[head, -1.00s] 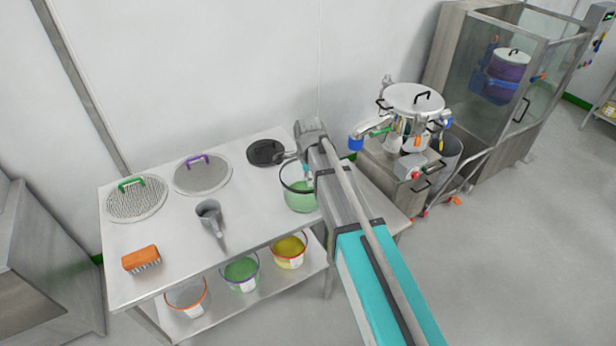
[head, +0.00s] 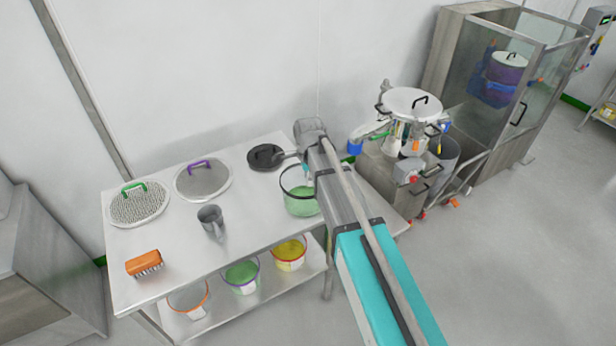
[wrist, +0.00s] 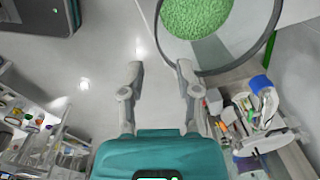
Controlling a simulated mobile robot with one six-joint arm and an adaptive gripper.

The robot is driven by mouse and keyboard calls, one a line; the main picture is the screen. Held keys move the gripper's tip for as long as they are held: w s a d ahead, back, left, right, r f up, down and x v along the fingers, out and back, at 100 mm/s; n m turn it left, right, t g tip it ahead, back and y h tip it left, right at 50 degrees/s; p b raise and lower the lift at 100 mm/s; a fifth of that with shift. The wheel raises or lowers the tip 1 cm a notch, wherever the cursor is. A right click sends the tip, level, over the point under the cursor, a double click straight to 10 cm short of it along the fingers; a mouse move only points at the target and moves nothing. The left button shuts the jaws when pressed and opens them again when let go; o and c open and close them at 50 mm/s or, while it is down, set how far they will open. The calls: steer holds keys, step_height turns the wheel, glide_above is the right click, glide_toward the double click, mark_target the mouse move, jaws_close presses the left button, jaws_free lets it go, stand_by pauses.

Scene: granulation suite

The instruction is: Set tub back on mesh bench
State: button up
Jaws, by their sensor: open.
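The tub (head: 299,203) is clear with a dark rim and green granules in it. In the head view it appears at the right end of the steel mesh bench (head: 180,252), partly behind my arm. Its base contact is not clear. In the wrist view the tub (wrist: 197,15) is at the top right, cut off by the frame, beyond and right of my fingers. My gripper (wrist: 159,72) is open, with nothing between its fingers and apart from the tub. In the head view my arm hides the fingers.
On the bench are two round mesh screens (head: 137,204) (head: 203,180), a black disc (head: 265,157), a grey scoop (head: 211,219) and an orange brush (head: 144,262). Several tubs (head: 241,274) stand on the lower shelf. A steel machine (head: 410,125) stands right of the bench.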

steer(key=shift+s+d, duration=0.1)
stand_by(0.3)
steer(key=s+d+n, duration=1.4)
steer(key=s+d, duration=0.3)
steer(key=d, duration=0.5)
steer(key=shift+s+n+g, duration=0.35)
steer(key=shift+n+g, duration=0.05)
